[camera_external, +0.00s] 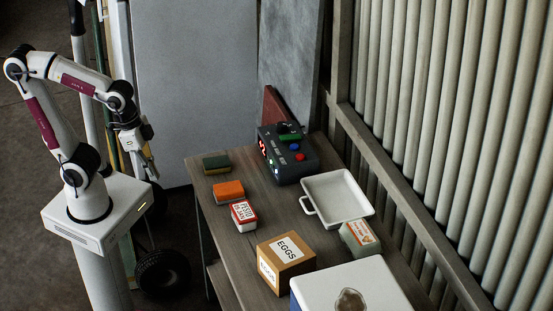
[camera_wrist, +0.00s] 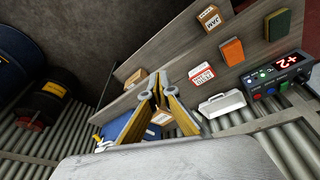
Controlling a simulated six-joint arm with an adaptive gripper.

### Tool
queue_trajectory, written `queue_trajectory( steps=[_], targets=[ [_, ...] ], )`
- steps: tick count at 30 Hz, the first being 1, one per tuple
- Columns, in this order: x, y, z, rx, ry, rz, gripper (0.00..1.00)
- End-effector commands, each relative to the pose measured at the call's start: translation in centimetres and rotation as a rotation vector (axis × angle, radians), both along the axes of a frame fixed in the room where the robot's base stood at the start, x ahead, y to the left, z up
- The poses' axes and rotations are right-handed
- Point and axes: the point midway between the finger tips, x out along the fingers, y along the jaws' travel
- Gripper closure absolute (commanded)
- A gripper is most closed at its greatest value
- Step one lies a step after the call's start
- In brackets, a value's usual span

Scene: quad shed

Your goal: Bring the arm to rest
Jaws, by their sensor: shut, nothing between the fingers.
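My gripper (camera_external: 148,172) hangs at the end of my folded arm, to the left of the wooden table (camera_external: 208,205) and short of its edge. It points down and holds nothing. In the wrist view its fingers (camera_wrist: 158,88) come together at the tips, shut with nothing between them. In the external view the fingers are small, and nothing touches them.
The table bears a green-brown sponge (camera_external: 216,163), orange block (camera_external: 228,191), pesto box (camera_external: 244,214), eggs box (camera_external: 285,260), white tray (camera_external: 337,195), small carton (camera_external: 360,237) and dark button console (camera_external: 287,155). A white box (camera_external: 375,290) stands in front. A black wheel (camera_external: 162,273) is below left.

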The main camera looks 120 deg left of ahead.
Motion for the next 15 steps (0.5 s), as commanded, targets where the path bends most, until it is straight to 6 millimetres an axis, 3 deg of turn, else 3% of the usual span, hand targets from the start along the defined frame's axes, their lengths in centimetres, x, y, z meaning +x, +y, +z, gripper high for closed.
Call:
queue_trajectory(
  steps=[6, 15],
  targets=[
    [-1.6, -2.4, 0.9, 0.043, -0.065, -0.115, 1.0],
    [-2.4, -5.6, 3.2, 0.059, -0.182, -0.249, 1.0]
  ],
)
